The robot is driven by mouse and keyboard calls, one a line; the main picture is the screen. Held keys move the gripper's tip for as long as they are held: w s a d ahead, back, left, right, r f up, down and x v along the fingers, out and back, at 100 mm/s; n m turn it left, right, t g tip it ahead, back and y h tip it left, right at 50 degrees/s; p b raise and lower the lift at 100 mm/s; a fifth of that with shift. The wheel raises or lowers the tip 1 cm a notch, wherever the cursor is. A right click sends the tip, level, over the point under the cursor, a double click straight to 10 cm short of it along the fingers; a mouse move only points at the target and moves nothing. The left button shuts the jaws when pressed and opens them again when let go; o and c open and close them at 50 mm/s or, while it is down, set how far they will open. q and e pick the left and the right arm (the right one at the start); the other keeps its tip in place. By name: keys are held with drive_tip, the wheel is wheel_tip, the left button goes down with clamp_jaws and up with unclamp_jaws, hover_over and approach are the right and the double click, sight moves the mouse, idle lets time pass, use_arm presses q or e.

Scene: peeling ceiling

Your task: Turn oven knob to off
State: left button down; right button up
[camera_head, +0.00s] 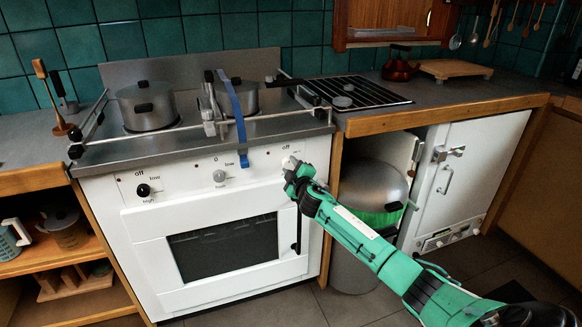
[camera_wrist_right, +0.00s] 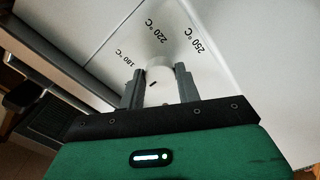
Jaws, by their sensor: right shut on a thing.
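The white stove (camera_head: 220,250) stands against the tiled wall, with knobs along its front panel. My right gripper (camera_head: 292,164) reaches the right end of that panel and covers most of the knob there. In the right wrist view, my right gripper (camera_wrist_right: 160,88) is shut on a white round knob (camera_wrist_right: 160,72) with a small dark mark. The labels 180, 220 and 250 °C are printed around that knob. A black knob (camera_head: 143,190) is at the panel's left, and a grey knob (camera_head: 219,176) is in the middle, both with off, low and high style labels. My left gripper is not in view.
Two pots (camera_head: 147,106) stand on the stove top behind a metal rail. A blue strap (camera_head: 236,115) hangs over the front edge. A lidded metal bin (camera_head: 372,187) stands right of the stove, beside an open white door (camera_head: 465,175).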

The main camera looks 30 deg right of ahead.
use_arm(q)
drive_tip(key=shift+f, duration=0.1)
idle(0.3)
use_arm(e)
drive_tip(key=o, duration=1)
drive_tip(key=shift+c, duration=0.2)
drive_tip(key=shift+s+a, duration=0.15)
drive_tip(key=shift+s, duration=0.4)
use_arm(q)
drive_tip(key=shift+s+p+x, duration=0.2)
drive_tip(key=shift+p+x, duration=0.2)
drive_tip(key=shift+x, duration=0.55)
use_arm(e)
drive_tip(key=v, duration=1.2)
drive_tip(key=shift+s, duration=0.35)
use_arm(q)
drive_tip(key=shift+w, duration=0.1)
use_arm(e)
drive_tip(key=shift+f, duration=0.1)
